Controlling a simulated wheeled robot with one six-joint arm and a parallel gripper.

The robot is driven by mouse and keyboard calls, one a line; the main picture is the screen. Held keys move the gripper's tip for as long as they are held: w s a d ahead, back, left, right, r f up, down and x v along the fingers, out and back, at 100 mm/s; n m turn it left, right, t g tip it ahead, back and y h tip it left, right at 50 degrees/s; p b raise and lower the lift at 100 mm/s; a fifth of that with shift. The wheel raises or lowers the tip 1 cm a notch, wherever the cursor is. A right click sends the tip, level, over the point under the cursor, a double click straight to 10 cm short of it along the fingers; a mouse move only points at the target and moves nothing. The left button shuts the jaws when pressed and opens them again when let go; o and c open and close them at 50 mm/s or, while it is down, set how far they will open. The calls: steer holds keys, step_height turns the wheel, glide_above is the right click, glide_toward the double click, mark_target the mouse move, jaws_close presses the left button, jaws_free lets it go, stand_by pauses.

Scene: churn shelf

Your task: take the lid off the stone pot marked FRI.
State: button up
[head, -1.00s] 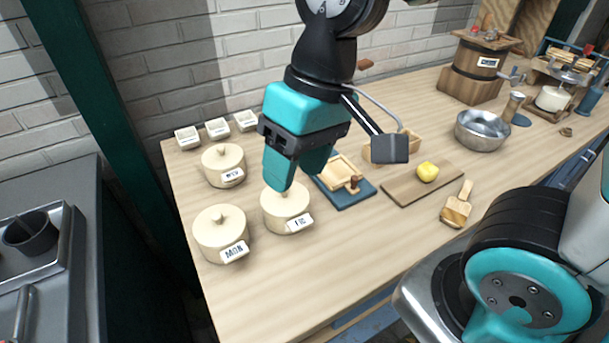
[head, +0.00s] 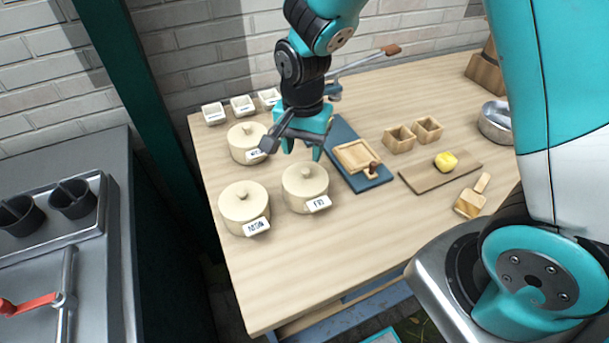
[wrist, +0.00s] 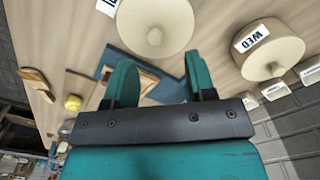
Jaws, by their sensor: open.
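The stone pot marked FRI (head: 305,192) stands on the table with its lid on. A round knob (head: 306,172) sits in the middle of the lid. My gripper (head: 303,152) is open and empty, apart from the knob, showing just behind it in the head view. In the wrist view my gripper's two fingers (wrist: 162,82) are spread. The FRI pot's lid (wrist: 172,18) shows beyond them at the top, its knob above the gap and its tag cut off by the frame edge.
A pot marked MON (head: 243,203) stands left of the FRI pot. The pot marked WED (head: 246,140) stands behind, also lidded. A blue board with a wooden tray (head: 355,156) is close on the right. The table front (head: 300,265) is clear.

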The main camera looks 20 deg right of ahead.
mark_target(305, 169)
steer(key=shift+s+d+f+p, duration=0.15)
steer(key=shift+f+p, duration=0.2)
steer(key=shift+f, duration=1.2)
steer(key=shift+s+f+p, duration=0.1)
steer(key=shift+f+p, duration=0.25)
steer(key=shift+f, duration=1.15)
jaws_close()
